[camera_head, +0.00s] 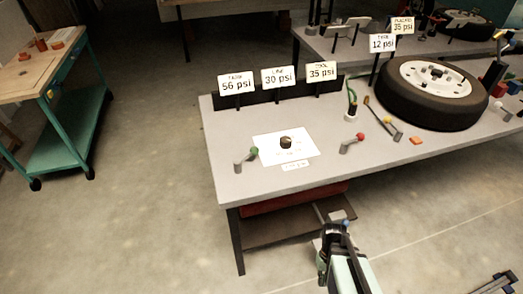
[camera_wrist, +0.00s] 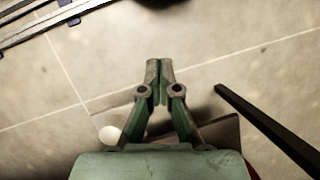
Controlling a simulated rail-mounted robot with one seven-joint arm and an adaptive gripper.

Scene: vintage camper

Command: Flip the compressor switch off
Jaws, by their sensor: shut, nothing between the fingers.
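I cannot tell which control is the compressor switch; no readable label names it.
Signs reading 56 psi (camera_head: 236,84), 30 psi (camera_head: 279,77) and 35 psi (camera_head: 321,70) stand along the bench's back. A wheel with a tyre (camera_head: 395,98) lies at its right. A lower shelf (camera_head: 280,228) is under the bench. A green cart (camera_head: 62,140) stands left; floor between is clear.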

